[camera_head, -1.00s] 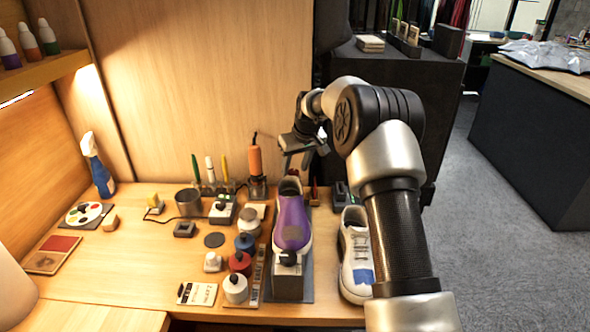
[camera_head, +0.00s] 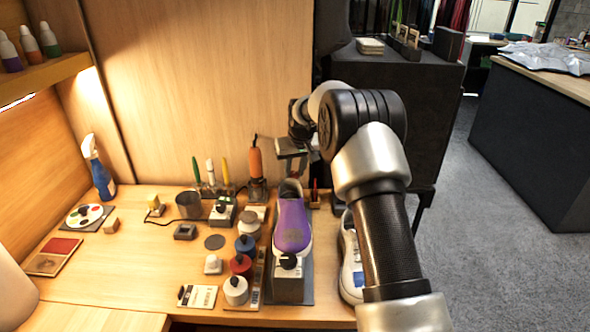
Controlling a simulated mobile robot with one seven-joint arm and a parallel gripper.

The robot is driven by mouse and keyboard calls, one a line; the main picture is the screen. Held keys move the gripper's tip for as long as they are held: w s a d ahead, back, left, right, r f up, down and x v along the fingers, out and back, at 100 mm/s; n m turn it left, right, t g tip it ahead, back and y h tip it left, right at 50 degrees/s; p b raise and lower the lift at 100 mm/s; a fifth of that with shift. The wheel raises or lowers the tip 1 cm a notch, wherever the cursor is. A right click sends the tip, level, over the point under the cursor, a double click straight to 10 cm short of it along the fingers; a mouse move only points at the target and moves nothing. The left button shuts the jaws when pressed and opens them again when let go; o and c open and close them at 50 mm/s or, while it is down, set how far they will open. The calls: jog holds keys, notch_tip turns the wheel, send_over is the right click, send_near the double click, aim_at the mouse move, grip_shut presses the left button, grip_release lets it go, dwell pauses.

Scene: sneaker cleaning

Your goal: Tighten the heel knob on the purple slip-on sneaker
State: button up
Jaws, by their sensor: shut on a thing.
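The purple slip-on sneaker (camera_head: 292,225) sits on a dark stand (camera_head: 290,290), toe toward me and heel at the back. A black knob (camera_head: 288,262) shows at the stand's front, below the toe. My gripper (camera_head: 291,168) reaches down just behind the sneaker's heel. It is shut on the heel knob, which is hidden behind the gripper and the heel. The fingertips are too small and dark to make out clearly.
A white sneaker (camera_head: 350,262) stands to the right, partly hidden by my arm. Several paint jars (camera_head: 240,265) line the left side. An orange-handled tool (camera_head: 255,160) stands upright, close left of my gripper. The desk's left middle has free room.

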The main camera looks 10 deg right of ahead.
dwell(0.3)
jog(key=o, duration=1)
jog(key=shift+o, duration=0.2)
jog(key=p+v, duration=0.1)
jog(key=v, duration=1.6)
jog(key=shift+r+p, duration=0.25)
jog(key=shift+p, duration=0.15)
jog(key=shift+a, duration=0.15)
